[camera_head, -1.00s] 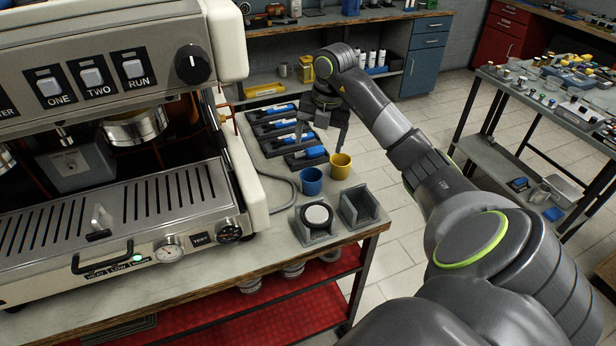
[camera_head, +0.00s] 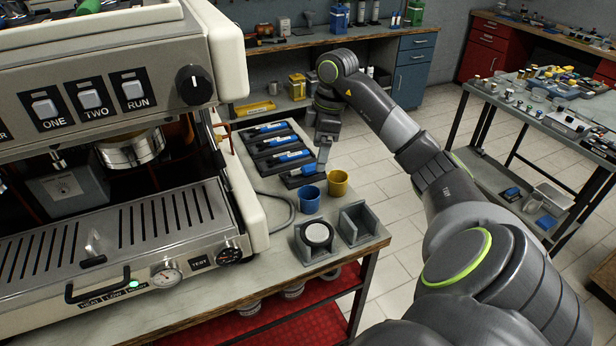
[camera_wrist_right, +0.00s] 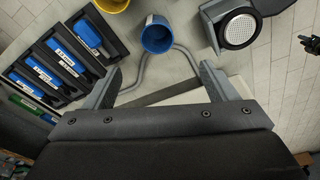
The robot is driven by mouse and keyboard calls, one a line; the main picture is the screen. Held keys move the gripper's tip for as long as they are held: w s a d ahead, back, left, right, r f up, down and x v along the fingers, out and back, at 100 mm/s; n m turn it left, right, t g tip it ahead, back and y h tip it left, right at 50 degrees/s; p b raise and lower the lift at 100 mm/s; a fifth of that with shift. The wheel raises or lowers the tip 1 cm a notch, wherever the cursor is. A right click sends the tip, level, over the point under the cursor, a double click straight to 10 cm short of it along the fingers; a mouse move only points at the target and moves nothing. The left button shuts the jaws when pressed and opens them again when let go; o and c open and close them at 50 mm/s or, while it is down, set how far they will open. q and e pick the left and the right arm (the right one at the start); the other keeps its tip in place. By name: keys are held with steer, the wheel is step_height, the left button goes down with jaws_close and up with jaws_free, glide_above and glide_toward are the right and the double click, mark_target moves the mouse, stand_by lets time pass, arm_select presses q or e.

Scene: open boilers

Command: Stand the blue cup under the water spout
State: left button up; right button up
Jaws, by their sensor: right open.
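The blue cup (camera_head: 308,200) stands upright on the bench, right of the espresso machine (camera_head: 135,235). It also shows in the right wrist view (camera_wrist_right: 158,38), mouth visible, beyond the space between my fingertips and apart from them. My right gripper (camera_head: 322,165) is above the bench just behind the cups, pointing down. The right wrist view shows its fingers (camera_wrist_right: 160,76) spread and empty. A short metal nozzle (camera_head: 58,160) hangs under the machine's front above a slotted drip tray (camera_head: 120,225); I cannot tell whether it is the water spout. My left gripper is out of view.
A yellow cup (camera_head: 337,183) stands close behind the blue cup. Two grey holders, one with a round white-topped part (camera_head: 318,233) and one empty (camera_head: 358,222), stand in front. Trays with blue-handled tools (camera_head: 290,157) lie behind. A grey hose (camera_head: 275,198) curves beside the machine.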

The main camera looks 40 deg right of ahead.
steer(key=b, duration=1)
glide_above(308, 195)
steer(key=s+a, duration=0.1)
steer(key=s, duration=0.2)
steer(key=f, duration=1.2)
steer(key=shift+w+a+f, duration=0.1)
steer(key=shift+w+f, duration=0.1)
steer(key=shift+f, duration=0.1)
steer(key=shift+w+a+f, duration=0.1)
steer(key=shift+w+f, duration=0.1)
steer(key=shift+f, duration=0.85)
steer(key=shift+w+a+f, duration=0.1)
steer(key=shift+w+f, duration=0.1)
steer(key=shift+f, duration=0.85)
steer(key=c, duration=1.1)
steer(key=shift+r, duration=0.1)
steer(key=shift+r, duration=0.55)
steer(key=shift+r+p, duration=3.35)
steer(key=shift+r, duration=1.15)
